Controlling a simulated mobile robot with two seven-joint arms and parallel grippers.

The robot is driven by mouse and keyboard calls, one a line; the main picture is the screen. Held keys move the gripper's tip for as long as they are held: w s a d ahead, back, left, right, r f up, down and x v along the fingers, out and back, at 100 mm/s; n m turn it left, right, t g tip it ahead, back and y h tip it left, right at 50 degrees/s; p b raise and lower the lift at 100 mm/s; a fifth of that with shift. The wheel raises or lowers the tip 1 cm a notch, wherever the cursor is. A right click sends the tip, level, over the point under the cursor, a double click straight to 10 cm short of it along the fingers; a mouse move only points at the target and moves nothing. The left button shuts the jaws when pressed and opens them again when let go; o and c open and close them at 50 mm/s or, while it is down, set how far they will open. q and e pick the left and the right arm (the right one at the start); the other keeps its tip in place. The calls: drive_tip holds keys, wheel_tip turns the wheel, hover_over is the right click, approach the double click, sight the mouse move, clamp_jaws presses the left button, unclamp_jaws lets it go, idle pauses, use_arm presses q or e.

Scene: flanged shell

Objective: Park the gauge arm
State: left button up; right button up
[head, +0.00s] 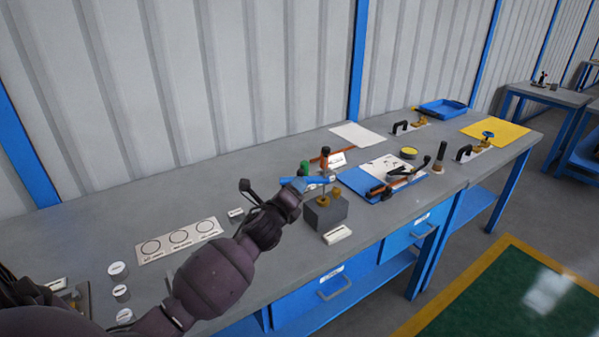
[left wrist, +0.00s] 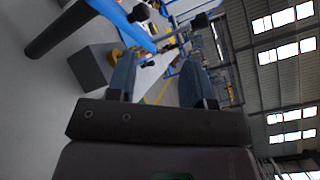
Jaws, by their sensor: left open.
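My left gripper (head: 304,187) reaches in from the left in the head view, beside a grey block (head: 325,213) with brass fittings (head: 323,200) on top. A blue bar (head: 288,182) shows at the gripper; I take it for the gauge arm. In the left wrist view the blue bar (left wrist: 122,18) slants past the left finger, near the grey block (left wrist: 88,68). The two fingers of the left gripper (left wrist: 160,68) stand apart. A thin rod with a dark knob (left wrist: 148,64) shows between them; I cannot tell whether anything touches. My right gripper is not in view.
A white card with circles (head: 180,239) and several round pieces (head: 120,291) lie to the left. A green-handled tool (head: 304,168) stands behind the block. A blue board with paper (head: 355,184), black-handled clamps (head: 464,153) and a blue tray (head: 441,109) lie to the right.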

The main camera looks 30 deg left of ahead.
sight(299, 172)
use_arm(q)
drive_tip(key=w+a+m, duration=0.1)
drive_tip(key=w+m, duration=0.2)
drive_tip(key=w+a+m, duration=0.2)
drive_tip(key=w+m, duration=0.1)
drive_tip(key=w+a+m+y, duration=0.1)
drive_tip(key=w+m, duration=0.3)
drive_tip(key=shift+a+f, duration=0.15)
drive_tip(key=shift+f, duration=0.2)
idle(0.3)
clamp_jaws()
